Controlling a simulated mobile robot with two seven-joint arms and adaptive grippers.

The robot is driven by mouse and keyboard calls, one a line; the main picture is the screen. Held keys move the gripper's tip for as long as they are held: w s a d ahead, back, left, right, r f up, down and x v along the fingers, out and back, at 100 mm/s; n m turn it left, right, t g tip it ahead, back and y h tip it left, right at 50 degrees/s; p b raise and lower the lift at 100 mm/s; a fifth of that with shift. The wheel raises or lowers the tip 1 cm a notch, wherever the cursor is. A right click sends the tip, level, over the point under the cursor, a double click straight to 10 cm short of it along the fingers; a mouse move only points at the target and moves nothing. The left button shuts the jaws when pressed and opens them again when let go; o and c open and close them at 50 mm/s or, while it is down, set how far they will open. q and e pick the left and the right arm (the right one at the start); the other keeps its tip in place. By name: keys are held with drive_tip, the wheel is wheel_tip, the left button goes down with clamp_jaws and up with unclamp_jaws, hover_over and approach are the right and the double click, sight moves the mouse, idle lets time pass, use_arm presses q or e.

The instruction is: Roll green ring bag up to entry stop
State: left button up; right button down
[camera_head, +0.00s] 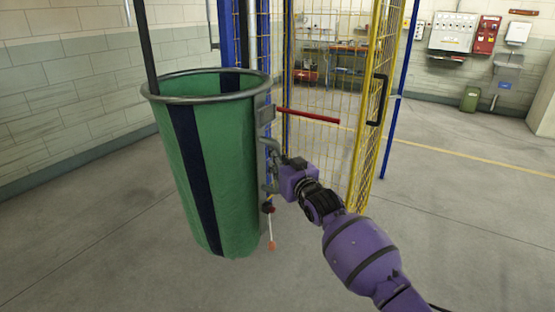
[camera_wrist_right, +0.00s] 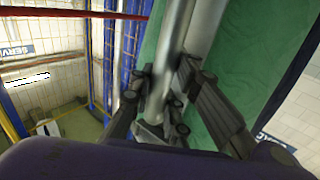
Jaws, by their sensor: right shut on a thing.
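The green ring bag (camera_head: 228,160), green with dark blue vertical stripes, hangs at the left of centre in the head view from a dark strap (camera_head: 146,45). A grey metal ring (camera_head: 205,86) holds its mouth open. My right gripper (camera_head: 273,170) is at the bag's right side, shut on a grey metal handle (camera_head: 272,148). In the wrist view its fingers (camera_wrist_right: 158,100) close around the grey tube (camera_wrist_right: 172,50), with green cloth (camera_wrist_right: 225,95) beside it. A red bar (camera_head: 308,116) reaches out just right of the ring; I cannot tell whether it is the entry stop. My left gripper is out of view.
A yellow mesh cage (camera_head: 322,75) with blue posts (camera_head: 399,80) stands behind the bag; its yellow door panel (camera_head: 372,110) has a black handle. A small lever with an orange tip (camera_head: 271,243) hangs beside the bag. The floor to the right (camera_head: 460,210) is clear.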

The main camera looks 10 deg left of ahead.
drive_tip(key=shift+d+f, duration=0.1)
drive_tip(key=shift+f, duration=0.15)
drive_tip(key=c, duration=1.6)
unclamp_jaws()
drive_tip(key=shift+r, duration=0.1)
drive_tip(key=shift+c, duration=0.2)
drive_tip(key=shift+s, duration=0.1)
drive_tip(key=v, duration=1.2)
